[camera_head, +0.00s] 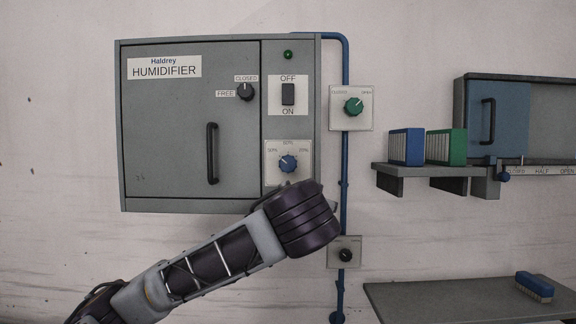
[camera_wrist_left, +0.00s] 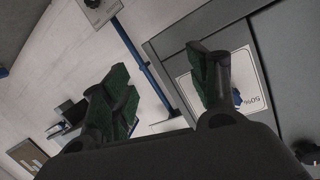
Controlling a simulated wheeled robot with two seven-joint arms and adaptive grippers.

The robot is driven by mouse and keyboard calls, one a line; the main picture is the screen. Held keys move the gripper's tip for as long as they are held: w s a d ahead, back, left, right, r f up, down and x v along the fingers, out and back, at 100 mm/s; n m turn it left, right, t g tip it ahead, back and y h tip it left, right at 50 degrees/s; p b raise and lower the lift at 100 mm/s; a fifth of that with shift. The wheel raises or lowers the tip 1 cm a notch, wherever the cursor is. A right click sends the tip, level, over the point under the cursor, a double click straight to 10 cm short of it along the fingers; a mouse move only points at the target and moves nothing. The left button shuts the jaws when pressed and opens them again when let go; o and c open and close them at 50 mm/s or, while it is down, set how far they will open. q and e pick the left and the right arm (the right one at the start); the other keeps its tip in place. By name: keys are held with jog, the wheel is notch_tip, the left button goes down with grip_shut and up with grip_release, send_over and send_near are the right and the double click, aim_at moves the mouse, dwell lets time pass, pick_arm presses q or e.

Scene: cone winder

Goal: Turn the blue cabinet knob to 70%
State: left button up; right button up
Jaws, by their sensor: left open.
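The blue knob (camera_head: 288,163) sits on a pale dial plate (camera_head: 272,179) at the lower right of the grey humidifier cabinet (camera_head: 165,115). Its light pointer seems turned to the upper left, toward the left-hand label; it is small. In the left wrist view a sliver of the blue knob (camera_wrist_left: 237,98) shows beside one finger, near the "50%" print. My left gripper (camera_wrist_left: 157,62) is open and empty, with the dial plate behind that finger; the knob is not between the fingers. In the head view my arm's dark end covers the wall just below the dial, and the fingers are hidden.
The cabinet has a door handle (camera_head: 212,153), a black knob (camera_head: 245,91) and a black switch (camera_head: 288,94). A blue pipe (camera_head: 345,190) runs right of it, with a green knob (camera_head: 354,106). A shelf (camera_head: 428,170) holds blue and green blocks at right.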

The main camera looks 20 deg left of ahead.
aim_at(288, 164)
pick_arm(q)
jog(key=s+a+r+n+t+y, duration=0.1)
jog(key=s+a+r+t+y, duration=0.1)
jog(key=s+r, duration=0.6)
jog(key=shift+s+a+r+n+y, duration=0.25)
jog(key=shift+s+r+n+y, duration=0.1)
jog(key=shift+s+n+y, duration=0.05)
jog(key=shift+w, duration=0.15)
jog(key=p+x, duration=0.4)
jog(key=x, duration=0.8)
jog(key=shift+p+x, duration=0.4)
jog(key=shift+x, duration=0.35)
jog(key=c, duration=1)
